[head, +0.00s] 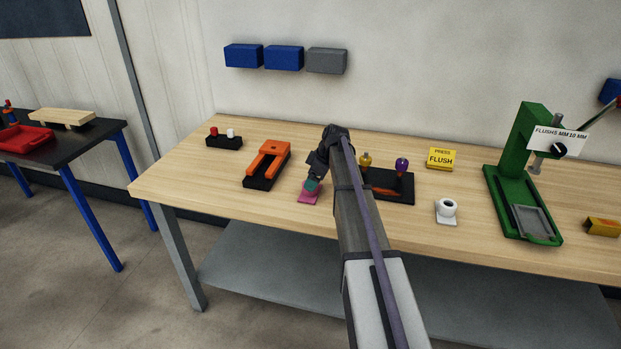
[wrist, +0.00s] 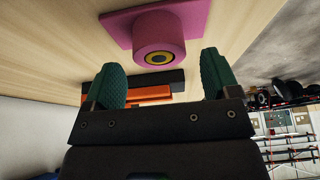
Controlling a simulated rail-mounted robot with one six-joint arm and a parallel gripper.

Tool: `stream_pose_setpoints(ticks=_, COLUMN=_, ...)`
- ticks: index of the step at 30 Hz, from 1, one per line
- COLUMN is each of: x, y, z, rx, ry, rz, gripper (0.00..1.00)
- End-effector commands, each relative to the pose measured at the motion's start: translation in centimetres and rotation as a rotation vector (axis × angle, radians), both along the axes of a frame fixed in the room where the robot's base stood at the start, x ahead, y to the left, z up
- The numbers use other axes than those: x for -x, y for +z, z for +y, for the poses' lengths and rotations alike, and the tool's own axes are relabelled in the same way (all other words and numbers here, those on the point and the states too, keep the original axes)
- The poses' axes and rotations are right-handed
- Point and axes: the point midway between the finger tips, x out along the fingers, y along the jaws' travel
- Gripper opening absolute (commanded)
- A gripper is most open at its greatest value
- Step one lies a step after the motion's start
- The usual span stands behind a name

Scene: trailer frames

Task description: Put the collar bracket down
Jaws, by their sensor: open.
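The pink collar bracket (head: 306,198) sits on the wooden bench top, partly hidden by my gripper in the head view. In the wrist view its flat plate (wrist: 118,30) lies against the wood, and its round collar (wrist: 172,28) shows a yellow ring around a dark bore. My gripper (head: 312,185) is right at the bracket. In the wrist view my gripper (wrist: 161,62) has its two green fingers spread, one on each side of the collar, with a visible gap on both sides. Nothing is held.
An orange forked fixture (head: 267,163) stands left of the bracket. A dark tray (head: 392,187) with yellow and purple knobbed pieces is right, partly behind my arm. A white collar piece (head: 446,210), a yellow sign (head: 441,159) and a green press (head: 524,180) stand farther right.

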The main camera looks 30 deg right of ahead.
Motion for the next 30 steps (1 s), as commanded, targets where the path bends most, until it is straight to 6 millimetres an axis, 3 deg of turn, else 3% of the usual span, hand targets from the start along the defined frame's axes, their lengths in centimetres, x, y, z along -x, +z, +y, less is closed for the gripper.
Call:
stream_pose_setpoints(ticks=1, x=0.4, y=2.7, z=-0.4, rx=0.000, ry=-0.001, rz=0.000, gripper=0.82)
stream_pose_setpoints(ticks=7, x=1.7, y=7.4, z=-1.9, rx=0.000, ry=-0.001, rz=0.000, gripper=0.82)
stream_pose_setpoints(ticks=14, x=2.2, y=8.2, z=-2.5, rx=0.000, ry=0.000, rz=0.000, gripper=0.82)
stream_pose_setpoints(ticks=17, x=3.6, y=7.9, z=-0.2, rx=-0.001, ry=-0.030, rz=0.028, gripper=0.82)
stream_pose_setpoints(ticks=20, x=8.5, y=7.5, z=6.3, rx=0.008, ry=-0.147, rz=0.123, gripper=0.82)
stream_pose_setpoints(ticks=24, x=19.8, y=6.9, z=16.9, rx=0.069, ry=-0.441, rz=0.285, gripper=0.82)
stream_pose_setpoints(ticks=27, x=27.2, y=6.7, z=21.3, rx=0.127, ry=-0.656, rz=0.346, gripper=0.82)
stream_pose_setpoints(ticks=30, x=31.2, y=6.7, z=23.1, rx=0.163, ry=-0.799, rz=0.364, gripper=0.82)
